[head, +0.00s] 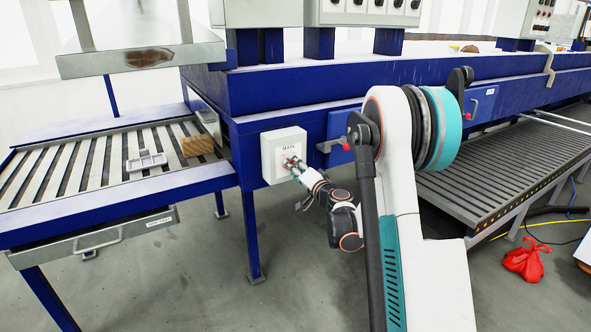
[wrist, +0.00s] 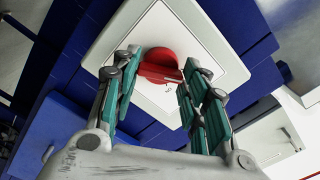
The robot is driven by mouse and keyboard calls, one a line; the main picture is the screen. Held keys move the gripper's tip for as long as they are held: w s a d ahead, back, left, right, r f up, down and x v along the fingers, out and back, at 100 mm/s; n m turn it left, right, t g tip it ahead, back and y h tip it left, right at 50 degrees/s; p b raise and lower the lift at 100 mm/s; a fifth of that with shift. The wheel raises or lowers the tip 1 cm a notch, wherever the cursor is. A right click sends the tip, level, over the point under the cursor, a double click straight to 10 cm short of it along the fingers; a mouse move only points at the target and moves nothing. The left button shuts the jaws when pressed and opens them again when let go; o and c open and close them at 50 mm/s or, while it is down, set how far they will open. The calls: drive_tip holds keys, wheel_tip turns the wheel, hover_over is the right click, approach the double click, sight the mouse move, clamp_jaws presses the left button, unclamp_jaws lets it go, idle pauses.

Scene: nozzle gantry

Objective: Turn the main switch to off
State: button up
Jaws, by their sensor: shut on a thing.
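The main switch is a red rotary knob (wrist: 160,66) on a white box (head: 270,160) labelled MAIN, fixed to the blue frame's corner. The knob also shows in the head view (head: 290,163), partly covered by my gripper (head: 292,168). In the wrist view my gripper (wrist: 158,78) has its two fingers on either side of the red knob, shut on it.
A slatted table (head: 90,170) with a wooden block (head: 197,146) stands at the left. A grey slatted shelf (head: 510,160) lies at the right. A red bag (head: 526,260) and cables lie on the floor. A blue leg (head: 250,235) stands below the switch box.

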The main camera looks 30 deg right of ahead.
drive_tip(key=o, duration=1.1)
drive_tip(key=shift+c, duration=0.2)
drive_tip(key=shift+s, duration=0.15)
drive_tip(key=s, duration=1.1)
drive_tip(key=shift+s+d, duration=0.2)
drive_tip(key=shift+s, duration=0.2)
